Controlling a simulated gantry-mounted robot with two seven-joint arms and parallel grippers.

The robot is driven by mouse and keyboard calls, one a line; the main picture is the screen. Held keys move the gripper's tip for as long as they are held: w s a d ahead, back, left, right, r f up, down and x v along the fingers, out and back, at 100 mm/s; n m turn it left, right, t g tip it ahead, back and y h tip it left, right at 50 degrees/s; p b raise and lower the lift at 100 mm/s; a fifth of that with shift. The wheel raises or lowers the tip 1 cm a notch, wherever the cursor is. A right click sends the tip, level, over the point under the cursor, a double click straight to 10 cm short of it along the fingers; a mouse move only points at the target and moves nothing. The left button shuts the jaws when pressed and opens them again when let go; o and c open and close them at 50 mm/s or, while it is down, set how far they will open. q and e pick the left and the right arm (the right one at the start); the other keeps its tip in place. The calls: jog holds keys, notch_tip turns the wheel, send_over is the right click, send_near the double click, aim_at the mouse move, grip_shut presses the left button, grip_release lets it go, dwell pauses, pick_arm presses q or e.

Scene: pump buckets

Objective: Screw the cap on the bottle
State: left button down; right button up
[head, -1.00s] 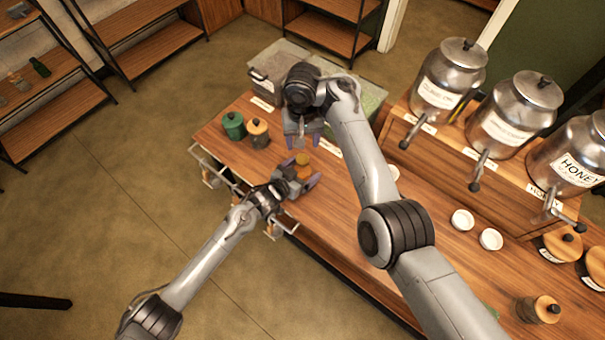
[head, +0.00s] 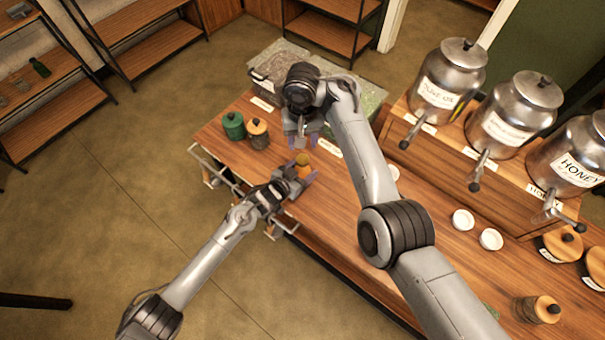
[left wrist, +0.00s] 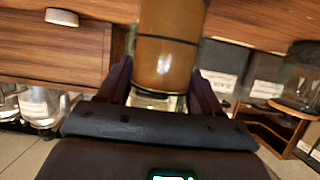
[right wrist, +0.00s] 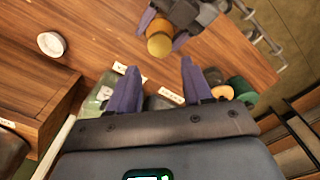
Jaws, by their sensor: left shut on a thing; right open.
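The bottle (left wrist: 167,50) is amber, with a dark line around it, and stands upright between the left fingers in the left wrist view. In the head view the bottle (head: 303,171) is near the table's front edge. My left gripper (head: 301,180) is shut on it from the front.
A green jar (head: 233,125) and a wooden-lidded jar (head: 258,133) stand left of the grippers. Clear bins (head: 275,68) are at the back. Metal dispensers (head: 447,75) stand on a wooden riser at right. White bowls (head: 463,219) sit below them. A rail (head: 215,170) runs along the front edge.

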notch_tip(320, 180, up, 5)
jog(key=w+a+n+t+y, duration=0.1)
jog(key=w+a+n, duration=0.1)
jog(key=n, duration=1)
jog(key=n+g+h, duration=0.1)
jog(key=n, duration=2.7)
send_over(303, 159)
notch_tip(303, 159, down, 5)
jog(key=shift+f, duration=0.1)
jog(key=shift+f, duration=3.95)
